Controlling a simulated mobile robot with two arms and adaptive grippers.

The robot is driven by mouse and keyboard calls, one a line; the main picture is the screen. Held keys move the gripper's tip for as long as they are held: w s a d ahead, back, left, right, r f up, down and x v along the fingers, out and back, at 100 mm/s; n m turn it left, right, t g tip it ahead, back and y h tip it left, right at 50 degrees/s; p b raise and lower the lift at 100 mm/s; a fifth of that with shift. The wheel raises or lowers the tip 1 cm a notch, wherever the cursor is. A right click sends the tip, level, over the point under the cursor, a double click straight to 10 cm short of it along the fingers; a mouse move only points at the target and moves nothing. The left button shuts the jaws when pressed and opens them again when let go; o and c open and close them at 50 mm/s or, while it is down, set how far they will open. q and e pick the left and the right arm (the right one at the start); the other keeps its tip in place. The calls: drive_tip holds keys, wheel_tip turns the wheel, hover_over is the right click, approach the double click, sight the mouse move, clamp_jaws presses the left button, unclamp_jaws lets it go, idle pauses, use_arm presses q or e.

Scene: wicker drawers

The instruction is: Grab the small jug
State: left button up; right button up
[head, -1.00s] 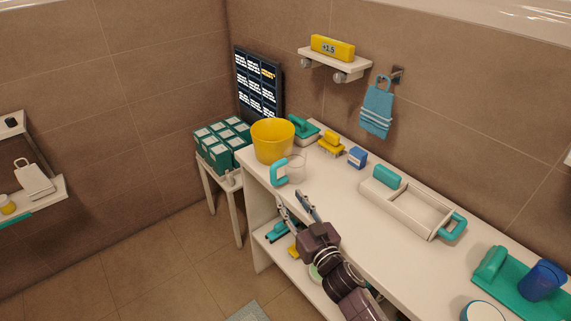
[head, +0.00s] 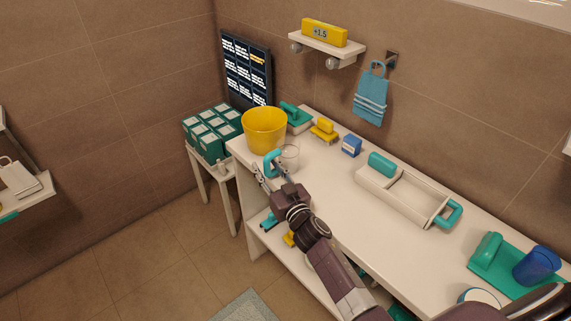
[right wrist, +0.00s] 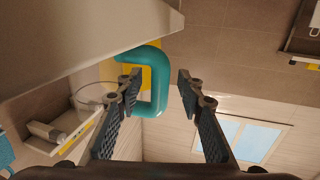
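The small jug (head: 290,158) is a clear cup with a thick teal handle (head: 270,163). It stands on the white counter, in front of the yellow bucket. My right gripper (head: 266,169) is open at the handle side. In the right wrist view, the teal handle (right wrist: 160,97) shows between the spread fingers (right wrist: 158,82), and the left finger covers part of it. The clear cup (right wrist: 90,97) is to the left there. I cannot tell whether a finger touches the handle. My left gripper is not in view.
The yellow bucket (head: 264,131) stands close behind the jug. A yellow brush (head: 323,130), a blue box (head: 351,147) and a white tray with teal handles (head: 400,202) are farther right on the counter (head: 350,225). Green boxes (head: 210,135) stand on a side table at left.

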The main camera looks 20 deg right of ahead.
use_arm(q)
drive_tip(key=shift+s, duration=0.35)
use_arm(e)
clamp_jaws()
